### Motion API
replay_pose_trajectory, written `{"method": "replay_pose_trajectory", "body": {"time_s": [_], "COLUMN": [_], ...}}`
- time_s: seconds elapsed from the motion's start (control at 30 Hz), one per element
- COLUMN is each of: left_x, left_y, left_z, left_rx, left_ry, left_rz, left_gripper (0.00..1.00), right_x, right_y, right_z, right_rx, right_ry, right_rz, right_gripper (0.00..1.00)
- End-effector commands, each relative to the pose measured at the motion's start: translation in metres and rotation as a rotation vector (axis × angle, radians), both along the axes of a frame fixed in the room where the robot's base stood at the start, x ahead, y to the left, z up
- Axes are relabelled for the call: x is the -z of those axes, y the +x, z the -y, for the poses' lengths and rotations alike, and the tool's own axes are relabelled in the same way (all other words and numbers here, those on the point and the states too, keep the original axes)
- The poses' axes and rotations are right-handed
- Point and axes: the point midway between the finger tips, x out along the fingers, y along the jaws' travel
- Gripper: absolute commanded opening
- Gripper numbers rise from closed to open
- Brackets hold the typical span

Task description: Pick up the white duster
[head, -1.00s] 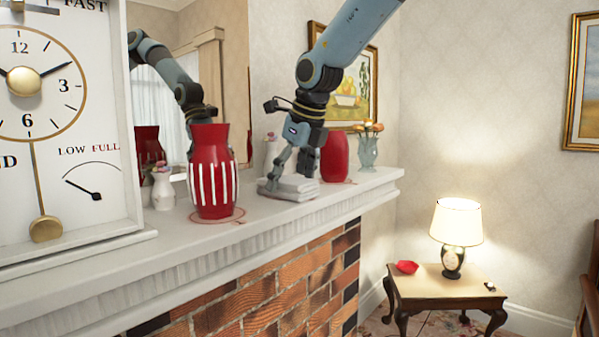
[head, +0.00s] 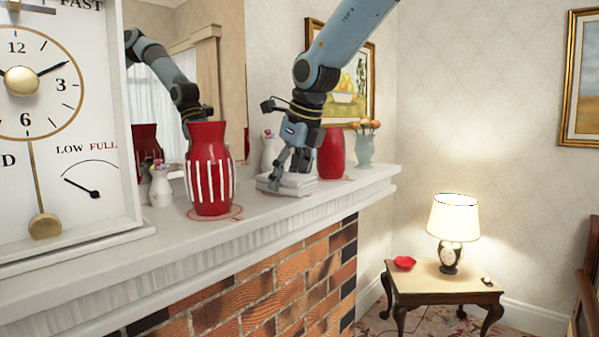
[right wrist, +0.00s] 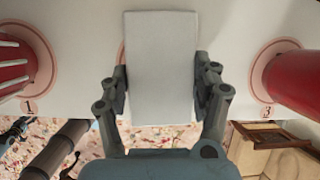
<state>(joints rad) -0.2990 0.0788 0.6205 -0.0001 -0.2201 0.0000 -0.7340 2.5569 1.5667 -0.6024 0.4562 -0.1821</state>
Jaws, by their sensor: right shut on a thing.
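The white duster (head: 297,186) is a flat, pale block at the middle of the mantel shelf, between two red vases. It appears to rest on the shelf. My right gripper (head: 289,172) reaches down over it from above, fingers pointing down. In the right wrist view the duster (right wrist: 160,50) lies lengthwise between the two fingers of my right gripper (right wrist: 160,84), which are shut on its long sides. The ring it lies over is mostly hidden. My left gripper is not in view.
A red vase with white stripes (head: 209,170) stands left of the duster. A plain red vase (head: 331,153) stands close on its right, with a pale flower vase (head: 365,146) beyond. A large clock (head: 60,130) fills the left. A mirror (head: 215,70) reflects my arm.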

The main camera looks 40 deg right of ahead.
Motion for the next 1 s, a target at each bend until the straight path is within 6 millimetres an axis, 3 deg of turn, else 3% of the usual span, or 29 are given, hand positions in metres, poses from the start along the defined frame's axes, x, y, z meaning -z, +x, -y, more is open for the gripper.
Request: {"method": "replay_pose_trajectory", "body": {"time_s": [0.17,0.37,0.73,1.0], "left_x": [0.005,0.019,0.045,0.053], "left_y": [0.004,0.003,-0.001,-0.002], "left_z": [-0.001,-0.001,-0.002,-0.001], "left_rx": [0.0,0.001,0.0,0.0], "left_ry": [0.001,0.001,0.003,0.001], "left_rz": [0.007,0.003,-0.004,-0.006], "left_gripper": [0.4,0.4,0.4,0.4], "right_x": [-0.01,-0.045,-0.112,-0.137], "right_y": [0.002,0.005,-0.041,-0.062], "right_z": [0.0,-0.002,0.064,0.088], "right_rx": [0.001,0.004,0.023,0.033], "right_ry": [0.002,0.012,0.025,0.035], "right_rz": [0.006,0.016,0.059,0.065], "right_gripper": [0.32,0.32,0.32,0.32]}}
